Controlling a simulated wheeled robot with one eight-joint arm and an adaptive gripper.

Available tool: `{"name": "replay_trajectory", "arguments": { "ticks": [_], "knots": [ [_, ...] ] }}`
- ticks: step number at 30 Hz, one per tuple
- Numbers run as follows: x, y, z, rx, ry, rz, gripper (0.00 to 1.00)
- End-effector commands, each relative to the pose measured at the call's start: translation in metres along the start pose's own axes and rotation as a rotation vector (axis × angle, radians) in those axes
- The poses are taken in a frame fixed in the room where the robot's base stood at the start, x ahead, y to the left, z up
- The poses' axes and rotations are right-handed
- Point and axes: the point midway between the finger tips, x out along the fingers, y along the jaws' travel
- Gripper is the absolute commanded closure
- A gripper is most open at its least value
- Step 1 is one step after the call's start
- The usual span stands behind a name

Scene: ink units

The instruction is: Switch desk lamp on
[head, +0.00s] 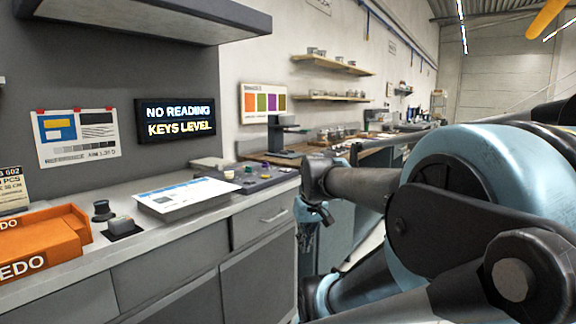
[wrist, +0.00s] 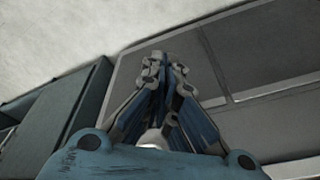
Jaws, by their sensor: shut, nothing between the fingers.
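No thing that I can clearly tell as a desk lamp shows. A dark stand with a flat top (head: 286,138) stands at the back of the counter in the head view; I cannot tell whether it is a lamp. My gripper (wrist: 164,66) is shut and empty in the wrist view. It points at grey cabinet fronts (wrist: 265,55), with pale floor at the upper left. In the head view my arm reaches in from the right, and its end hangs beside the counter's right end, below the top. The fingertips there are too small to make out.
The counter (head: 200,200) holds orange trays (head: 40,245), a black knob (head: 102,210), a small grey-topped device (head: 121,224), a white sheet on a slab (head: 185,194) and a dark panel with knobs (head: 255,176). A lit sign (head: 178,120) reads "NO READING KEYS LEVEL".

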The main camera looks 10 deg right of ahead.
Motion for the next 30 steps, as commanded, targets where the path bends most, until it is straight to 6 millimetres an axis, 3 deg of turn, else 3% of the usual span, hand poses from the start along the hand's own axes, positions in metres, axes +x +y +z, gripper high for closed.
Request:
{"name": "replay_trajectory", "arguments": {
  "ticks": [15, 30],
  "knots": [
    [-0.078, 0.011, -0.146, -0.180, 0.080, -0.110, 1.00],
    [-0.128, 0.043, -0.288, -0.351, 0.193, -0.186, 1.00]
  ]
}}
